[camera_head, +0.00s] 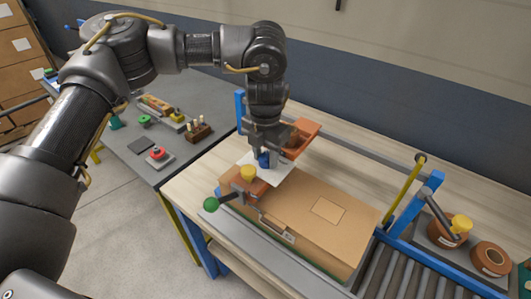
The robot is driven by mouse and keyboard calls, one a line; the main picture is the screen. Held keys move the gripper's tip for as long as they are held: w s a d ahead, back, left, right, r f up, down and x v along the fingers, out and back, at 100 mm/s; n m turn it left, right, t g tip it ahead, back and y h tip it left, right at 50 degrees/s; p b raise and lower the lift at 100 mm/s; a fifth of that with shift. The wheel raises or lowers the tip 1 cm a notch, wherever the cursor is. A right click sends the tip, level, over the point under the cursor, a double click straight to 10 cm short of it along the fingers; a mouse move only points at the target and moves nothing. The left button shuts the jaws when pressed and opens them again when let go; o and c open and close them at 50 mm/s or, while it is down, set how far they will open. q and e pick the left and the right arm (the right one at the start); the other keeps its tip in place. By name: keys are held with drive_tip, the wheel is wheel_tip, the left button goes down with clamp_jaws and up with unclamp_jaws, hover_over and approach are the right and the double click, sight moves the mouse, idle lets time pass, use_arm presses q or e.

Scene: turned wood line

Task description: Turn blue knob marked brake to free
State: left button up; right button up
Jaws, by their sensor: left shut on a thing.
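My left gripper (264,153) reaches down from above and is shut on the blue knob. The gripper covers most of the knob, so its pointer and any brake or free marking cannot be read. My right gripper is not in view.
A yellow knob (248,173) and a lever with a green ball (211,204) stand close in front. An orange bin (306,136) is just behind right. The cardboard box (310,220) fills the bench front; rollers (388,272) lie right.

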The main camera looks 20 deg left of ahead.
sight(266, 155)
use_arm(q)
drive_tip(key=shift+n, duration=0.9)
drive_tip(key=o, duration=1)
wheel_tip(266, 155, up, 11)
drive_tip(key=b, duration=0.1)
drive_tip(key=shift+d+f, duration=0.1)
